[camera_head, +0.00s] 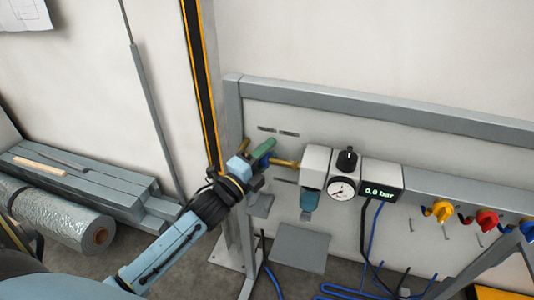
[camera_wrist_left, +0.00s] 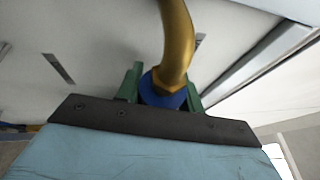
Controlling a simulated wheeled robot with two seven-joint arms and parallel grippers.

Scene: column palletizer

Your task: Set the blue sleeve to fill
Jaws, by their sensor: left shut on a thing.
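The blue sleeve (camera_wrist_left: 165,99) sits around a brass pipe (camera_wrist_left: 176,45) in the left wrist view, between the two green fingers of my left gripper (camera_wrist_left: 162,88). The fingers are shut on it from both sides. In the head view my left gripper (camera_head: 262,149) is at the left end of the panel, where the brass pipe (camera_head: 285,162) leads to the regulator unit. Only a little blue shows there; the gripper hides most of the sleeve. Small dark marks (camera_head: 267,128) are on the panel above it, too small to read. My right gripper is not in view.
To the right are a black knob (camera_head: 347,159), a round gauge (camera_head: 341,188) and a display (camera_head: 381,191) reading 0.0 bar. Yellow, red and blue valve handles (camera_head: 487,220) follow. A grey frame (camera_head: 340,101) borders the panel. Blue hoses (camera_head: 360,290) lie below.

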